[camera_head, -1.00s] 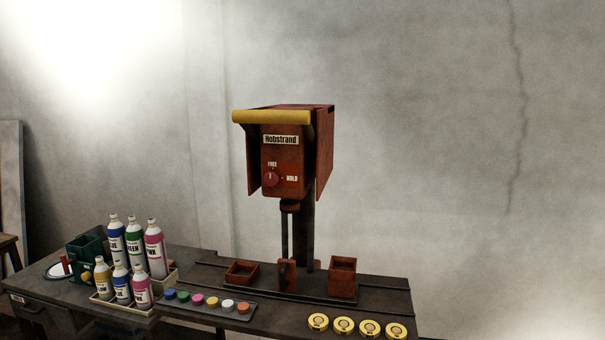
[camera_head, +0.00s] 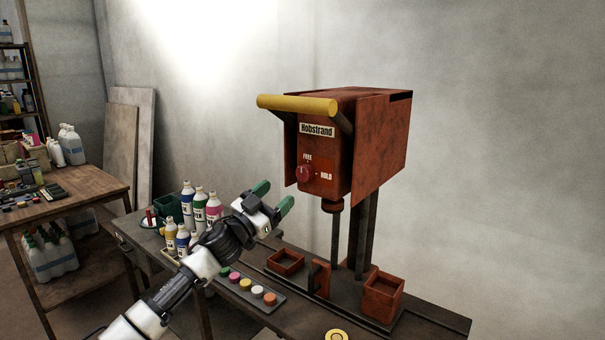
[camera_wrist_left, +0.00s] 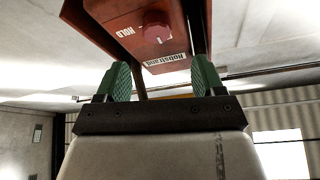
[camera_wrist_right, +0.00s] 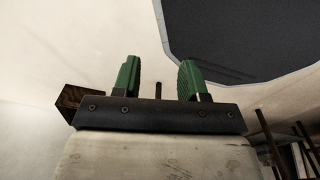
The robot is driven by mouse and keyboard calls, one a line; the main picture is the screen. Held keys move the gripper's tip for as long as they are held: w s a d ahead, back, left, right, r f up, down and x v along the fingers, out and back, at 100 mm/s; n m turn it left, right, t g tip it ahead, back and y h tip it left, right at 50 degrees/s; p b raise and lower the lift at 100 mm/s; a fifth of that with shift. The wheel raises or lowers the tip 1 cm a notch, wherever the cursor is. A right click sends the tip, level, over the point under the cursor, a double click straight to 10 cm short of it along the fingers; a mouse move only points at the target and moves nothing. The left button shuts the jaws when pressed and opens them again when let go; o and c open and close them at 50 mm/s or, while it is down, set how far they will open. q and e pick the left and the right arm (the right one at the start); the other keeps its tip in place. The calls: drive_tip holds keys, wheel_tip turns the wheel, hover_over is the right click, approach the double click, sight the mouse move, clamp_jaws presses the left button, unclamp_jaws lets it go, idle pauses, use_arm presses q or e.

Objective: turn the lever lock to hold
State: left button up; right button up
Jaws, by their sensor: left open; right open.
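The red lever lock knob (camera_head: 305,174) sits on the front of the rust-red Hobstrand machine (camera_head: 380,132), with FREE printed above it and HOLD to its right. Its pale mark appears to point up toward FREE. A yellow bar lever (camera_head: 297,104) runs across the machine's top front. My left gripper (camera_head: 274,194) is open and empty, below and left of the knob, apart from it. In the left wrist view the knob (camera_wrist_left: 157,33) shows beyond the open green fingers (camera_wrist_left: 160,80). My right gripper (camera_wrist_right: 158,80) is open and empty in its own wrist view; the head view does not show it.
Paint bottles (camera_head: 198,210) and a strip of coloured caps (camera_head: 250,287) stand on the bench below my left arm. A small open red box (camera_head: 383,296) sits at the machine's foot. A wooden table (camera_head: 70,200) and shelf are at left. Air before the knob is clear.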

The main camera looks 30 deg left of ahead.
sight(301, 175)
use_arm(q)
drive_tip(key=p+x, duration=0.1)
drive_tip(key=x, duration=0.3)
drive_tip(key=shift+s+d+r, duration=0.1)
drive_tip(key=p+x, duration=0.1)
drive_tip(key=x, duration=0.3)
drive_tip(key=shift+w+d, duration=0.15)
drive_tip(key=shift+w, duration=0.25)
use_arm(e)
drive_tip(key=shift+w+d+r, duration=0.2)
drive_tip(key=shift+w+r, duration=0.1)
drive_tip(key=shift+r, duration=0.35)
drive_tip(key=shift+w+d+r, duration=0.2)
drive_tip(key=shift+w+r, duration=0.1)
drive_tip(key=shift+r, duration=0.3)
use_arm(q)
drive_tip(key=c, duration=0.9)
drive_tip(key=shift+c, duration=0.2)
use_arm(e)
drive_tip(key=shift+s+a, duration=0.2)
